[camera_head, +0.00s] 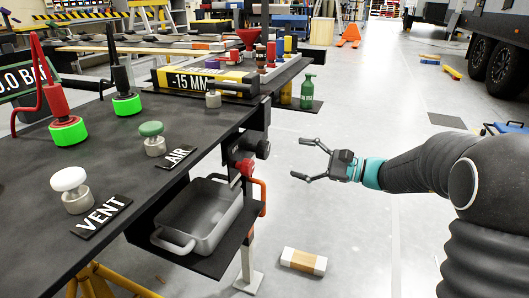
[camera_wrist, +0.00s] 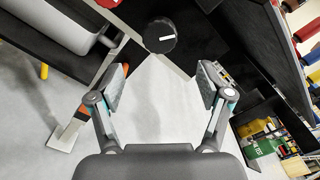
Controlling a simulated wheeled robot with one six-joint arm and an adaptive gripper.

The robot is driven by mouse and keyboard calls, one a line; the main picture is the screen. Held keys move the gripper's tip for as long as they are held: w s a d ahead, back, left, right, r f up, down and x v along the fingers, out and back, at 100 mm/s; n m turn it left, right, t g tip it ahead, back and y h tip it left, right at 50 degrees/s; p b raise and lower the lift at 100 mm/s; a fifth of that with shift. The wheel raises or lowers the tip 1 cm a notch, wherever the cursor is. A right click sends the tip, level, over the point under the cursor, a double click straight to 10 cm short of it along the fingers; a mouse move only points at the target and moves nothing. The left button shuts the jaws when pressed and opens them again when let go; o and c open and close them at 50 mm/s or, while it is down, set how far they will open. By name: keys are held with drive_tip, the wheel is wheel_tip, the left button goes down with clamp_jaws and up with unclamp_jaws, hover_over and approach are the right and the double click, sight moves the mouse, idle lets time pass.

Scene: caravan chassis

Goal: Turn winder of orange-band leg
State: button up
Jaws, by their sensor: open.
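A black round knob (camera_head: 262,148) sticks out from the side of the dark bench, beside a red knob (camera_head: 246,168). In the wrist view the black knob (camera_wrist: 160,36) has a white mark on its face and lies ahead, between and beyond my fingers. A pale leg (camera_head: 249,258) with a flat foot stands below the bench; an orange bent bar (camera_head: 263,196) is above it. I cannot tell surely which knob belongs to the orange-band leg. My gripper (camera_head: 300,159) is open and empty, to the right of the black knob and apart from it.
A grey tray (camera_head: 205,222) sits on a low shelf just left of the leg. A white block with a brown band (camera_head: 303,262) lies on the floor. A green bottle (camera_head: 307,91) stands behind.

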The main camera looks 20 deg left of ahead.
sight(268, 151)
drive_tip(key=a, duration=1)
drive_tip(key=shift+w+a, duration=0.15)
drive_tip(key=shift+w, duration=0.25)
drive_tip(key=c, duration=1.2)
